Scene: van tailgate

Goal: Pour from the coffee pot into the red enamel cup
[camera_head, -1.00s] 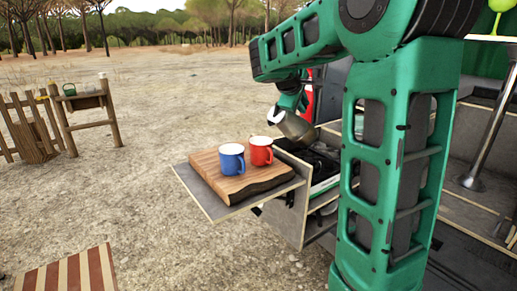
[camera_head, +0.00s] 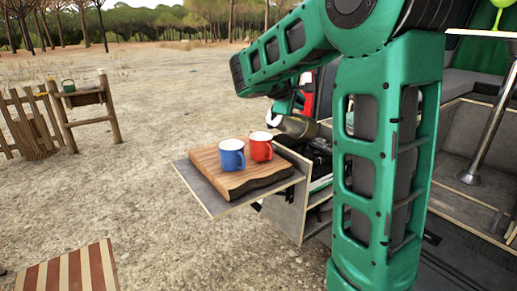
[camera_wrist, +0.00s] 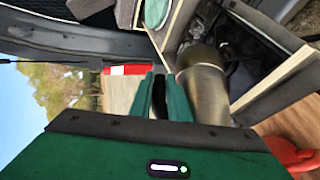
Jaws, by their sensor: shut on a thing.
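The coffee pot (camera_head: 298,126) is a metal pot, tilted far over with its spout end toward the red enamel cup (camera_head: 261,147). The cup stands upright on the wooden board, just below and left of the pot's spout end. Whether any liquid flows cannot be seen. My gripper (camera_wrist: 160,98) is shut on the pot, whose metal body (camera_wrist: 205,85) shows beside the fingers in the wrist view. The grasped part is mostly hidden by the fingers. Part of the red cup (camera_wrist: 290,155) shows at the lower right of the wrist view.
A blue cup (camera_head: 231,155) stands close left of the red cup on the wooden board (camera_head: 255,183). The board lies on a pull-out shelf (camera_head: 215,201). A drawer box (camera_head: 289,203) and the van interior lie to the right. Open ground lies left.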

